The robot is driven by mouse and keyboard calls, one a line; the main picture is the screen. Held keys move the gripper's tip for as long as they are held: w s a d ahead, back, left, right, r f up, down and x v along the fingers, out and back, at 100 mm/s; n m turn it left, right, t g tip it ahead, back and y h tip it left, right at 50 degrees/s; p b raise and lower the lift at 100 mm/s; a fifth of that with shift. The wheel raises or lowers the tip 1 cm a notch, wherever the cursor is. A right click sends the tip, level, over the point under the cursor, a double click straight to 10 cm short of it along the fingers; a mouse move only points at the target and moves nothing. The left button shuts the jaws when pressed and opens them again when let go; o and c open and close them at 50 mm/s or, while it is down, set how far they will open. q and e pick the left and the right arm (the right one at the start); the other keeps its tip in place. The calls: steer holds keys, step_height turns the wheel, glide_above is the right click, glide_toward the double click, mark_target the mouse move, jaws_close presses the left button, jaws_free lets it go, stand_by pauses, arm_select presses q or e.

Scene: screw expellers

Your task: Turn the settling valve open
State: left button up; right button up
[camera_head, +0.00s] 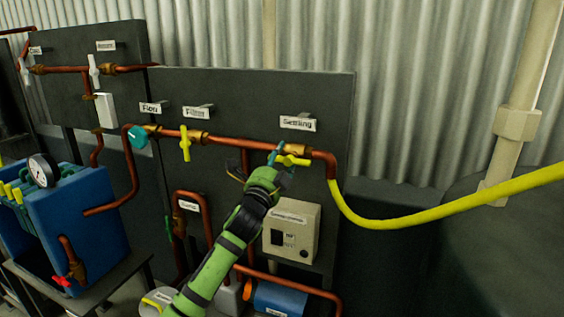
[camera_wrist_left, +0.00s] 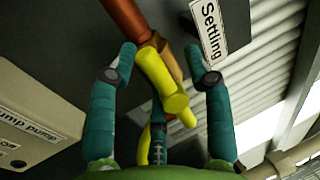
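The settling valve has a yellow handle (camera_head: 293,160) on the copper pipe under the "Settling" sign (camera_head: 298,123). In the head view the handle lies roughly along the pipe. In the left wrist view the yellow handle (camera_wrist_left: 160,82) sits between my fingers, with the sign (camera_wrist_left: 208,28) at upper right. My left gripper (camera_head: 279,163) is at the valve. Its teal fingers (camera_wrist_left: 162,60) are spread, one on each side of the handle, with visible gaps. I cannot tell whether a finger touches it. My right gripper is not in view.
The yellow filter valve (camera_head: 185,143) and teal flow valve (camera_head: 138,138) are left along the same pipe. A pump power box (camera_head: 307,218) is below my gripper. A yellow hose (camera_head: 430,215) runs off to the right. The dark panel (camera_head: 240,95) stands close behind.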

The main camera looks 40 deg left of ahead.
arm_select(q)
steer(key=shift+s+d, duration=0.1)
steer(key=shift+d, duration=0.1)
steer(key=shift+f, duration=0.1)
steer(key=shift+s+f, duration=0.15)
steer(key=shift+s, duration=0.15)
steer(key=v, duration=1.1)
steer(key=shift+s+d, duration=0.1)
